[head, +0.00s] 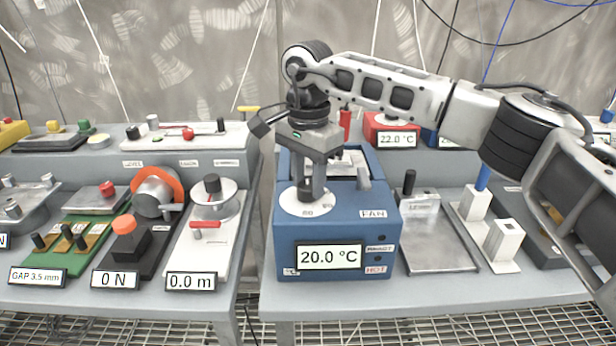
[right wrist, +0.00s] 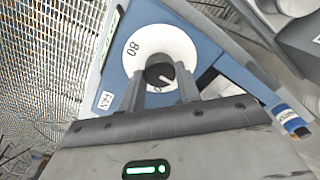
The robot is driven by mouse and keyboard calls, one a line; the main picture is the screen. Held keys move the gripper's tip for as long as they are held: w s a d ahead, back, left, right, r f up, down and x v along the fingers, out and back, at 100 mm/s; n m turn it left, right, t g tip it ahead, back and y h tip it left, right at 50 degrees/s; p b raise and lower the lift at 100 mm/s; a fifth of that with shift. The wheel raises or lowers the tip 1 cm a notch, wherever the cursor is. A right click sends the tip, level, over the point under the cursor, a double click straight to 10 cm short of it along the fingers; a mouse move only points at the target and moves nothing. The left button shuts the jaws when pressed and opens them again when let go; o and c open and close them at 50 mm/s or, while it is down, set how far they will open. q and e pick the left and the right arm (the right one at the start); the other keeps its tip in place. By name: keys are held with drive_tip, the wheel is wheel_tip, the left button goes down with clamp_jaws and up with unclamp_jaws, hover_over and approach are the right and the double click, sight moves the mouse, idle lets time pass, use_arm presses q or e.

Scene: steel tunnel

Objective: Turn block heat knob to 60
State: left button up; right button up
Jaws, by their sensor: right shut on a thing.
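The block heater is a blue box (head: 290,250) on the right-hand bench, and its front display (head: 329,257) reads 20.0 °C. On its top is a white dial (head: 288,203) with a dark round knob at its centre. In the right wrist view the knob (right wrist: 158,72) has a white pointer line, and the dial (right wrist: 175,43) shows "80"; the other numbers are partly hidden. My right gripper (head: 308,192) points down from above, shut on the knob, with one finger on each side (right wrist: 160,88). My left gripper is not in view.
A metal tray (head: 440,245) and white blocks (head: 502,240) stand to the right. A red box (head: 388,130) reading 22.0 °C is behind. A gap separates the left bench.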

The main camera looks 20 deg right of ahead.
drive_tip(key=shift+m, duration=1.2)
drive_tip(key=m, duration=0.3)
drive_tip(key=shift+m+p, duration=0.4)
drive_tip(key=m, duration=0.3)
drive_tip(key=shift+m, duration=0.3)
drive_tip(key=m, duration=0.3)
drive_tip(key=shift+m, duration=0.3)
drive_tip(key=m, duration=0.5)
drive_tip(key=shift+s, duration=0.1)
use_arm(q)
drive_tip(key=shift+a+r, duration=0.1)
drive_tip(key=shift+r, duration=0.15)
use_arm(e)
drive_tip(key=m, duration=0.5)
